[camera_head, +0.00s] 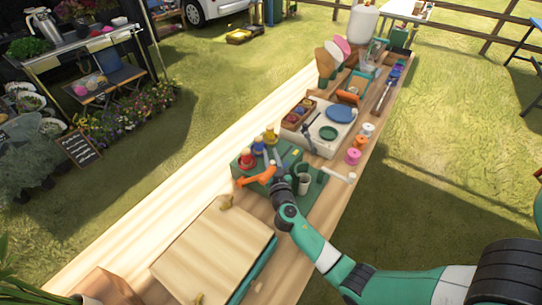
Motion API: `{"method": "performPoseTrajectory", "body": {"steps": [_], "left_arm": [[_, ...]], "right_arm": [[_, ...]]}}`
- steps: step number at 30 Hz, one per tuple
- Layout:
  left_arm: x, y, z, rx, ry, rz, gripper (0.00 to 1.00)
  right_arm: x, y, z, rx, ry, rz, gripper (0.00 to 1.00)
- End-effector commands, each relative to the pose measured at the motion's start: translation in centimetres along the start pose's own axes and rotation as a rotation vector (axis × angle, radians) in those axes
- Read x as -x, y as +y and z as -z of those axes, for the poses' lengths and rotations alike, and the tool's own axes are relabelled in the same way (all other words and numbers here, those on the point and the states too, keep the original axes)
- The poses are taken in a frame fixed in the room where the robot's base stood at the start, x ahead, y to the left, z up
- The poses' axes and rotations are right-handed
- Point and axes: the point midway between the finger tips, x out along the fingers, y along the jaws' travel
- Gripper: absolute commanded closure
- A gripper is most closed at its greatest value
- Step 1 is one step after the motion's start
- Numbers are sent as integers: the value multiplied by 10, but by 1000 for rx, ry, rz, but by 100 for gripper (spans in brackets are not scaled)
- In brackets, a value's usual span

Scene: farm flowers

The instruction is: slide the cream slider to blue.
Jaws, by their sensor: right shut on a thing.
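A green board (320,190) lies on the long wooden table. My right gripper (275,168) is low over the board, just right of these pieces. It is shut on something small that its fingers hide. I cannot make out the cream slider for certain. A pale bar with a round end (340,175) sticks out at the board's right edge, apart from the gripper. My left gripper is not in view.
An orange handle (257,178) lies beside the gripper, and a small cup (302,183) is right of it. A wooden-topped box (215,255) sits in front. Spools (353,156) and a pale tray with a blue disc (340,113) stand behind.

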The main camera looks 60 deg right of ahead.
Motion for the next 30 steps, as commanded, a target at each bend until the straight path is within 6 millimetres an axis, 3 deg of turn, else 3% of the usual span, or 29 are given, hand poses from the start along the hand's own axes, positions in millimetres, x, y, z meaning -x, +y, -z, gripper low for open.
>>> {"method": "performPoseTrajectory", "body": {"steps": [11,19,28,29,30], "left_arm": [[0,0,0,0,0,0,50],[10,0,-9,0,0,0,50],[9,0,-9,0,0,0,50],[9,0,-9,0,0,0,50],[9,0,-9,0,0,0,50]], "right_arm": [[-1,1,0,0,0,-1,100],[-26,26,-2,0,-1,-4,100],[-27,27,0,0,-1,0,100],[-27,27,0,0,-1,0,69],[-27,27,0,0,-1,0,62]]}}
